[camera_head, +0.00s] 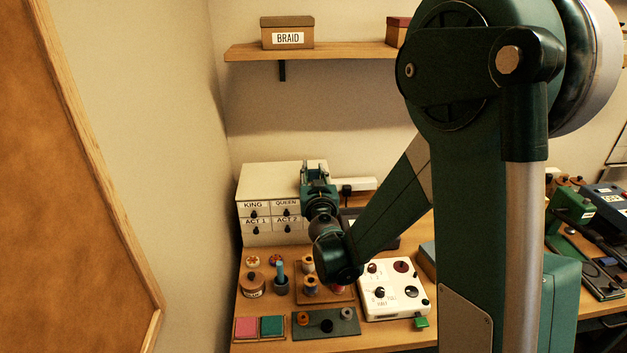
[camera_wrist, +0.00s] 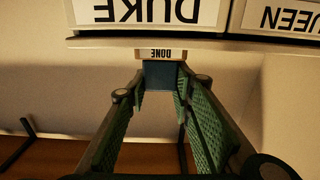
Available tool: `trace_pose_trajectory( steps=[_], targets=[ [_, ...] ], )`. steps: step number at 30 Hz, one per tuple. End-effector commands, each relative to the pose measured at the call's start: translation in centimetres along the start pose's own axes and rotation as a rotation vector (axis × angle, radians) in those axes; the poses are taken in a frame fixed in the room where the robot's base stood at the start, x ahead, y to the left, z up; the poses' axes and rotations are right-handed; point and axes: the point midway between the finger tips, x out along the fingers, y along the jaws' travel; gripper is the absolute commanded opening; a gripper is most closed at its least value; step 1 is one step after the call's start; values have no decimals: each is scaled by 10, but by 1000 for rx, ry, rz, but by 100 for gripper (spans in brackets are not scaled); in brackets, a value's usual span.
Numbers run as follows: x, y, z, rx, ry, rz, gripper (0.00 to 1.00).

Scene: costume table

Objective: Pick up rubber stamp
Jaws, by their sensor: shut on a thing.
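In the wrist view the rubber stamp (camera_wrist: 162,76) shows as a blue block with a pale wooden strip that reads "DONE" upside down. My gripper (camera_wrist: 162,92) is shut on its blue part, with one green ribbed finger on either side. In the head view my gripper (camera_head: 317,168) is raised in front of the right part of the drawer cabinet, above the table. The stamp cannot be made out in the head view.
The cream drawer cabinet (camera_head: 245,178) is close by; its DUKE drawer (camera_wrist: 145,12) and QUEEN drawer (camera_wrist: 290,17) face the wrist view. Spools, a white control box (camera_head: 394,290) and ink pads (camera_head: 259,327) crowd the table below. A shelf (camera_head: 330,50) hangs above.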

Motion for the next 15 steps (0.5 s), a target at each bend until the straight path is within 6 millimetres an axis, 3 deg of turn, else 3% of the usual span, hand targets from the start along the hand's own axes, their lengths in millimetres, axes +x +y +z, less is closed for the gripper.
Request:
trace_pose_trajectory(
  steps=[15],
  targets=[
    [0,0,-7,0,0,0,12]
  ],
)
